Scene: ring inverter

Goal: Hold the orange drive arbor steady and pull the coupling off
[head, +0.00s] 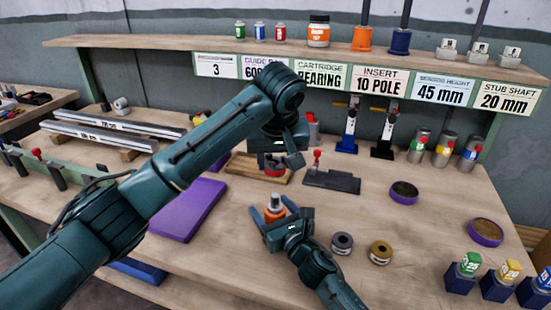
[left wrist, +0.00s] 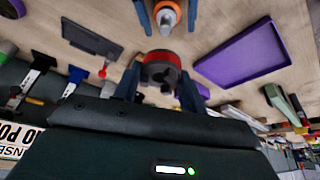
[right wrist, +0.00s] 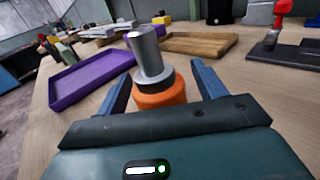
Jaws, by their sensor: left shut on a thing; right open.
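The orange drive arbor (head: 275,209) with its bare silver shaft stands upright on the table; it shows large in the right wrist view (right wrist: 160,92). My right gripper (head: 276,212) is low at the arbor, open, with one finger on each side of it. My left gripper (head: 277,166) is above and behind the arbor. It is shut on the coupling (left wrist: 160,70), a dark round part with a red band. The coupling is apart from the arbor's shaft. In the head view my left wrist hides most of the coupling.
A purple tray (head: 190,211) lies left of the arbor. A wooden board (head: 240,171) and a dark base with a red knob (head: 331,181) lie behind. A grey ring (head: 342,241) and a brass ring (head: 380,251) lie close to the right. Purple dishes (head: 404,191) stand farther right.

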